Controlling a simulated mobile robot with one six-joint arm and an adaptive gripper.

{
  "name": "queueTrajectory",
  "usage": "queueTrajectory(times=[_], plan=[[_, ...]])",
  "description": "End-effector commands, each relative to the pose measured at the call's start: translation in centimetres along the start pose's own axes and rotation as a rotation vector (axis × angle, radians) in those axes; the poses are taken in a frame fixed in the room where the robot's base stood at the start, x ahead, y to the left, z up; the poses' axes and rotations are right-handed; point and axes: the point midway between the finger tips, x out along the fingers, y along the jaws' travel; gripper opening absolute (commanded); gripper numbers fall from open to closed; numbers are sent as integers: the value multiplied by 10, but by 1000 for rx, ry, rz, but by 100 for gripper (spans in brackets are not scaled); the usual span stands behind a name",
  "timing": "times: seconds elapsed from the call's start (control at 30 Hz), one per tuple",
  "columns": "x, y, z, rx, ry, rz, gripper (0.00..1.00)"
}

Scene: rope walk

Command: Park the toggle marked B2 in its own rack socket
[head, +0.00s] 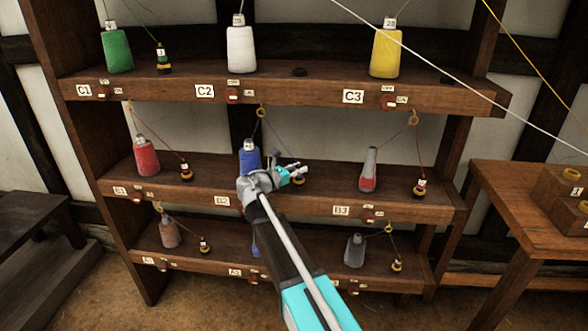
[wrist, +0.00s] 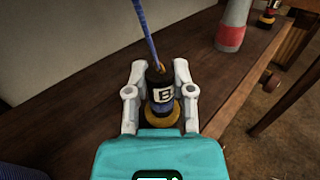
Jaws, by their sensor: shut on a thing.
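The toggle (wrist: 161,92) is a dark cylinder with a white label, whose mark starts with B, and a yellow-brass lower end. A blue cord rises from its top. My gripper (wrist: 158,76) is shut on it, one pale finger on each side. In the head view my gripper (head: 294,172) is over the middle shelf, right of the blue spool (head: 249,155) and above the plate marked B2 (head: 222,201). A yellow-brass ring shows (head: 299,181) just under the fingers. The socket is hidden by the toggle and gripper; I cannot tell whether the toggle is seated.
The wooden rack (head: 282,92) holds several spools and upright toggles. A grey-and-red spool (head: 369,170) stands right of my gripper. A dark empty-looking socket (head: 300,71) is on the shelf above. A white cord (head: 440,75) crosses the upper right. A bench (head: 500,190) stands at right.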

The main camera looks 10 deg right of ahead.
Motion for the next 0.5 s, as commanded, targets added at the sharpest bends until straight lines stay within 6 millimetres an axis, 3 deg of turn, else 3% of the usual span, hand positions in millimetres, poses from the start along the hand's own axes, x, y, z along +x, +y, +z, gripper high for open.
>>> queueTrajectory(times=[0.5], plan=[[0, 0, -6, 0, 0, 0, 0]])
